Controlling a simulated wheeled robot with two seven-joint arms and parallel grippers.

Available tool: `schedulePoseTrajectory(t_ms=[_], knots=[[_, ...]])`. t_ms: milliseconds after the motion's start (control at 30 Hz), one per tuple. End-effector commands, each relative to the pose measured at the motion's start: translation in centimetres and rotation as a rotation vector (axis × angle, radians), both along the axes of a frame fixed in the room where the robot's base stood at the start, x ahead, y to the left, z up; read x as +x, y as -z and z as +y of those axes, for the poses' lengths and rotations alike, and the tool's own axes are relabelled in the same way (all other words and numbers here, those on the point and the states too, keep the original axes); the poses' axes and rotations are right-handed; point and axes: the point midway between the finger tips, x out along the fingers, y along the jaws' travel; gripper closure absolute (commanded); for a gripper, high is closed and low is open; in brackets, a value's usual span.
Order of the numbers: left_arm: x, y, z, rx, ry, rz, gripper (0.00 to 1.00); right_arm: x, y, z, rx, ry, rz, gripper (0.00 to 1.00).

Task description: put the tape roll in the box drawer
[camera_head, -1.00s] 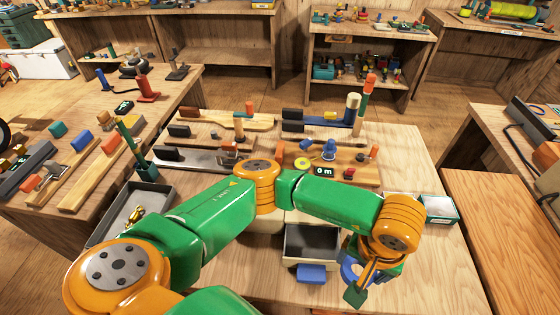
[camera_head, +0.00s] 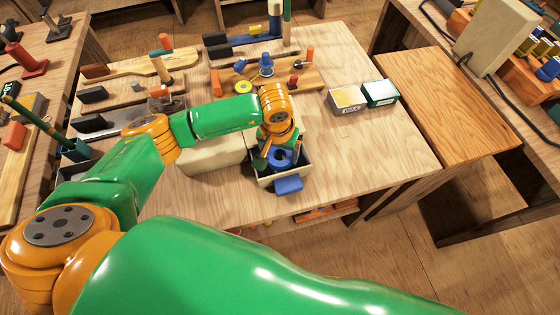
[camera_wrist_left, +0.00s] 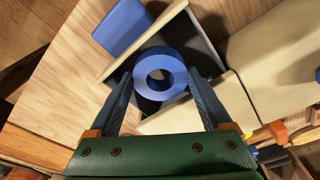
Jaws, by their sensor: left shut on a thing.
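The blue tape roll (camera_head: 281,158) is between the fingers of my left gripper (camera_head: 278,153). In the left wrist view the tape roll (camera_wrist_left: 174,58) shows its round hole, with the fingers of the left gripper (camera_wrist_left: 161,79) on either side. The cream box (camera_head: 212,155) has its drawer (camera_head: 264,181) pulled out, with a blue handle (camera_head: 289,185) at the front. The roll is over the open drawer, within its outline; I cannot tell whether it touches the floor. The gripper and wrist hide part of the drawer. My right gripper is not in view.
Two small boxes, one yellow-topped (camera_head: 347,98) and one teal (camera_head: 380,92), stand right of the drawer. Boards with tools lie behind, including a blue cone-shaped item (camera_head: 266,65). The table (camera_head: 375,165) is clear to the drawer's right.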

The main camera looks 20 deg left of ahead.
Motion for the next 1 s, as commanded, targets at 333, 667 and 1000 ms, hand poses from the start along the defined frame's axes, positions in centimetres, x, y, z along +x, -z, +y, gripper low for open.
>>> schedulePoseTrajectory(t_ms=[333,667,1000], knots=[[0.0,2.8,-0.2,-0.002,0.001,0.0,0.73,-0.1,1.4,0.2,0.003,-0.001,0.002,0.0],[-0.1,3.1,-0.2,-0.002,0.001,0.001,0.05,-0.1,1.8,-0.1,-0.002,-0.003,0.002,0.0],[-0.1,1.7,-0.2,-0.004,0.002,-0.004,0.05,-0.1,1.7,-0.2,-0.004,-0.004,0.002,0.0]])
